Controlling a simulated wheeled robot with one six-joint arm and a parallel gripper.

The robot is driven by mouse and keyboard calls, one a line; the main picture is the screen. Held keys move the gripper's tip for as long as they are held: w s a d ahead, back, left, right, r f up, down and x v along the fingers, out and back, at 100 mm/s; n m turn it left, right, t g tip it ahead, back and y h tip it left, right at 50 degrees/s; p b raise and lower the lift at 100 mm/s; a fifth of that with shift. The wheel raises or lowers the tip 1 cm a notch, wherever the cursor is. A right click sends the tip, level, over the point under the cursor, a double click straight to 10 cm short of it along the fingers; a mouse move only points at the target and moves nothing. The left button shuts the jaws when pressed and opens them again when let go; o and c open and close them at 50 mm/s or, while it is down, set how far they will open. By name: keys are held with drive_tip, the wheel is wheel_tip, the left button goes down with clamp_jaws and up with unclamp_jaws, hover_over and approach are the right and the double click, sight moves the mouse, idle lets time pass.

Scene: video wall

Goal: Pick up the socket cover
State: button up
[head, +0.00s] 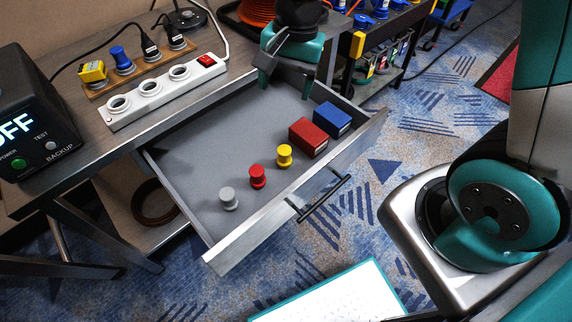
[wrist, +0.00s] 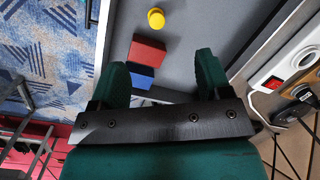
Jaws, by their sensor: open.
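Three small knob-shaped pieces that look like socket covers stand in the open drawer: a grey one (head: 229,199), a red one (head: 257,176) and a yellow one (head: 284,155). The yellow one also shows at the top of the wrist view (wrist: 156,18). The frames do not show which one is the task's cover. My gripper (head: 296,78) is over the drawer's back right part, above and apart from the knobs. In the wrist view its two fingers (wrist: 161,66) are spread with nothing held between them.
A red box (head: 308,138) and a blue box (head: 332,120) lie in the drawer (head: 185,165). On the table are a white power strip (head: 165,92), a wooden board with plugs (head: 133,75), and a black device reading OFF (head: 35,110). The drawer's left floor is clear.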

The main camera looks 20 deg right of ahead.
sight(284, 149)
drive_tip(key=w+f+m, duration=0.1)
drive_tip(key=f, duration=0.5)
drive_tip(key=f+m+b, duration=0.1)
drive_tip(key=f+m, duration=0.1)
drive_tip(key=f, duration=0.4)
drive_tip(key=w+d+f+m+b, duration=0.1)
drive_tip(key=f, duration=0.6)
drive_tip(key=shift+w+h, duration=0.3)
drive_tip(key=shift+h, duration=0.1)
drive_tip(key=shift+s+a+f+b, duration=0.1)
drive_tip(key=shift+f+b, duration=0.05)
drive_tip(key=shift+f, duration=0.8)
drive_tip(key=shift+s+a+f+b, duration=0.1)
drive_tip(key=shift+a+f+b, duration=0.05)
drive_tip(key=shift+f, duration=0.8)
drive_tip(key=shift+s+a+f+b, duration=0.1)
drive_tip(key=shift+f+b, duration=0.05)
drive_tip(key=shift+f, duration=0.8)
drive_tip(key=c, duration=1.1)
drive_tip(key=shift+r, duration=0.1)
